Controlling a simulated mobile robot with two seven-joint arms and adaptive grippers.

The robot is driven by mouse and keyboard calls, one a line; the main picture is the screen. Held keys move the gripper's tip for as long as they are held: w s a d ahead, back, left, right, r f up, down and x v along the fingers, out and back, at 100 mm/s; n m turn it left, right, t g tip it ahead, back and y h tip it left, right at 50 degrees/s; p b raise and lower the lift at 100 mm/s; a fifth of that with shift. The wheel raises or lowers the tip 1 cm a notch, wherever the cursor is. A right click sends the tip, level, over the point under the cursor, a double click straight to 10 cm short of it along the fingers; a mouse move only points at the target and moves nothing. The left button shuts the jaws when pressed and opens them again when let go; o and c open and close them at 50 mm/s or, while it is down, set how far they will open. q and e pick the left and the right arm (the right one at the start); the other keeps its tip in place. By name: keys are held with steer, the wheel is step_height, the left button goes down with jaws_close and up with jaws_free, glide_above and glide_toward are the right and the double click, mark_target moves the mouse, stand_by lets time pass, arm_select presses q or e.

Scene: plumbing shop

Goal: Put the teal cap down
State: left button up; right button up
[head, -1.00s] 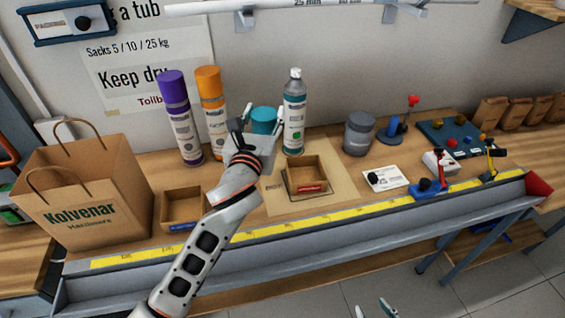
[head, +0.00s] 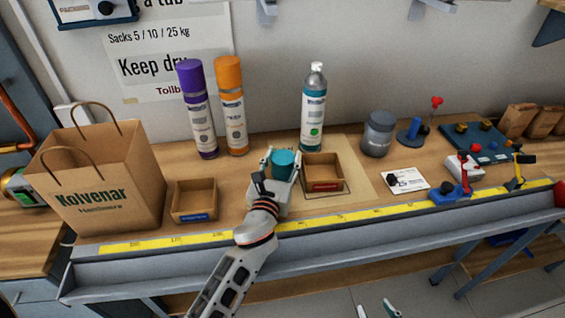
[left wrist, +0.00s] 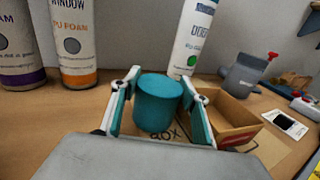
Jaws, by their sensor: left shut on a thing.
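The teal cap (head: 283,165) is a short round cylinder. My left gripper (head: 281,158) is shut on it, with one finger on each side. It also shows upright between the fingers in the left wrist view (left wrist: 158,100). The cap is just left of the small open box with a red label (head: 323,171), over the left part of the tan board (head: 355,190). I cannot tell whether its underside touches the board. My right gripper (head: 376,309) shows only as two fingertips, apart and empty, at the bottom edge, well below the bench.
Purple (head: 197,110) and orange (head: 231,105) cans and a teal-labelled bottle (head: 313,108) stand behind. An open box with a blue label (head: 194,200) and a paper bag (head: 105,180) are left. A grey pot (head: 378,134) stands right. A yellow tape (head: 350,211) runs along the front.

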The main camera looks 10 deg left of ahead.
arm_select(q)
steer(key=shift+f, duration=0.1)
steer(key=shift+f+b, duration=0.3)
steer(key=shift+f, duration=0.05)
steer(key=o, duration=0.7)
steer(key=shift+r, duration=0.1)
steer(key=shift+r+p, duration=0.5)
steer(key=s, duration=0.7)
steer(key=s+a, duration=0.1)
steer(key=s, duration=0.3)
steer(key=shift+f+b, duration=0.2)
steer(key=shift+b, duration=0.15)
steer(key=shift+s, duration=0.5)
